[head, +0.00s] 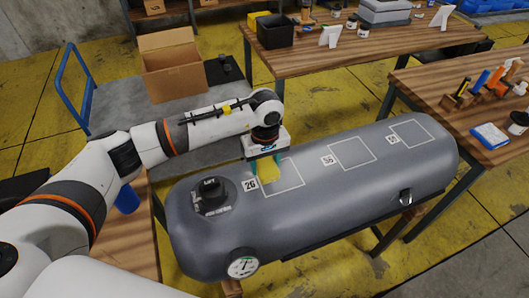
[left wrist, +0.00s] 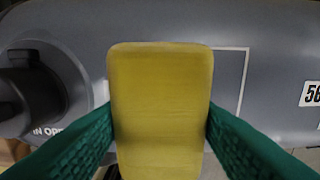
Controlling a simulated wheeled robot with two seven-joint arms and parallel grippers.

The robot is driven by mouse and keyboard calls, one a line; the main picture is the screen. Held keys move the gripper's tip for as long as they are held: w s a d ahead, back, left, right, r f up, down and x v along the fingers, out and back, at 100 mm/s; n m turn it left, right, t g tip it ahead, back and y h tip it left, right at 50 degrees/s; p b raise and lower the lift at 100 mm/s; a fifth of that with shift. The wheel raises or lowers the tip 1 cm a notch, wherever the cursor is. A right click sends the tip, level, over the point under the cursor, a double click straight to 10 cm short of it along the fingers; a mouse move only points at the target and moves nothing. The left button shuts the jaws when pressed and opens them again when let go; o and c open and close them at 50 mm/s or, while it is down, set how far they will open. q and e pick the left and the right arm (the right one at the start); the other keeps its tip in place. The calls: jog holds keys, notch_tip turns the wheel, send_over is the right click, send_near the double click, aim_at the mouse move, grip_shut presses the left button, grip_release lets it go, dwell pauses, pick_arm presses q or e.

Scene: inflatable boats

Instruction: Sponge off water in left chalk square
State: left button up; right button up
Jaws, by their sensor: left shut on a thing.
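A grey inflatable tube (head: 330,205) lies across the view with three chalk squares on top. The left chalk square (head: 284,178) is beside a label reading 2G (head: 250,184); its outline also shows in the left wrist view (left wrist: 246,75). My left gripper (head: 266,167) is shut on a yellow sponge (head: 268,171), which covers the square's left part. In the left wrist view the sponge (left wrist: 160,110) sits between the green fingers. I cannot tell whether it touches the tube. I cannot make out water in the square. My right gripper is not in view.
The middle chalk square (head: 352,153) and right chalk square (head: 411,133) lie farther along the tube. A black valve (head: 211,192) and a pressure gauge (head: 242,263) are near its left end. Wooden tables (head: 310,62) stand behind and right; a cardboard box (head: 172,70) sits at back left.

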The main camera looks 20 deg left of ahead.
pick_arm(q)
jog(key=shift+a+r+p, duration=0.15)
jog(key=shift+r+p, duration=0.5)
jog(key=shift+r, duration=1.35)
